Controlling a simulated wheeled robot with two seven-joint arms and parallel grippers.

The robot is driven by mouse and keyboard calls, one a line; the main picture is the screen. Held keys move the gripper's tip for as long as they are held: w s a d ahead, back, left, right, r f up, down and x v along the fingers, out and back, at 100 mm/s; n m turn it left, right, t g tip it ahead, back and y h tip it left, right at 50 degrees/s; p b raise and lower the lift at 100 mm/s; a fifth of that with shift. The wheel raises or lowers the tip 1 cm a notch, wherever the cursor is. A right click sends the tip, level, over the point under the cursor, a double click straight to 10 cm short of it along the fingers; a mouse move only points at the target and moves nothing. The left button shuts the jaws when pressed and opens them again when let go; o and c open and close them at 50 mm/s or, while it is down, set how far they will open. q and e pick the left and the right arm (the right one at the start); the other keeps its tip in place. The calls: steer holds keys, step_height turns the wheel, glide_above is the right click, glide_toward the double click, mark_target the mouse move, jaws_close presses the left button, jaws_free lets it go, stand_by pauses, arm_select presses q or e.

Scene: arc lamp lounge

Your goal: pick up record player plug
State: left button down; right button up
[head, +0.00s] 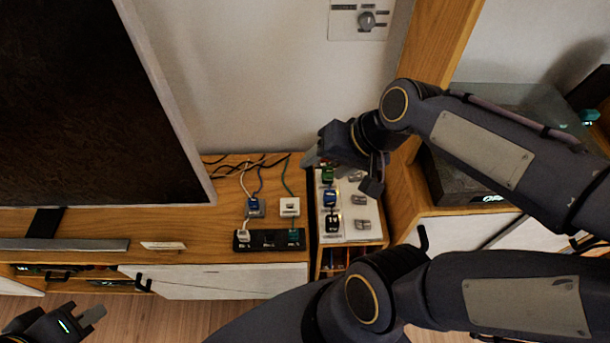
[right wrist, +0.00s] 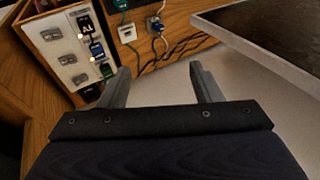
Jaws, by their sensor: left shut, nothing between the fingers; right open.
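Several small plugs are in view; I cannot tell which is the record player plug. A white panel (head: 359,231) carries a green plug (head: 327,175), a blue plug (head: 330,199) and a black plug (head: 333,223) in a column. My right gripper (head: 341,172) is open and empty over the panel's far end, near the green plug. The right wrist view shows its spread fingers (right wrist: 162,86), with the panel's green plug (right wrist: 105,70) just left of them, apart. My left gripper (head: 92,315) is shut and empty at the bottom left, far from the plugs.
A black power strip (head: 268,241) on the wooden cabinet holds a white and a green plug. Behind it are blue (head: 256,207) and white (head: 289,207) pieces with loose cables. A large dark screen (head: 80,100) stands left. A glass-lidded dark box (head: 455,180) is at right.

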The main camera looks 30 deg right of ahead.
steer(key=w+d+f+m+g+b, duration=0.1)
steer(key=w+d+f+m+b, duration=0.1)
steer(key=w+d+f+m, duration=0.35)
steer(key=m+g+b, duration=0.2)
steer(key=m+b, duration=0.1)
steer(key=m, duration=0.9)
glide_above(329, 171)
steer(key=s+d, duration=0.1)
steer(key=d, duration=0.2)
step_height(329, 171, down, 20)
steer(key=r, duration=0.1)
steer(key=x, duration=0.8)
steer(key=shift+a, duration=0.25)
steer(key=shift+c, duration=0.2)
steer(key=c, duration=1.1)
steer(key=shift+r, duration=0.1)
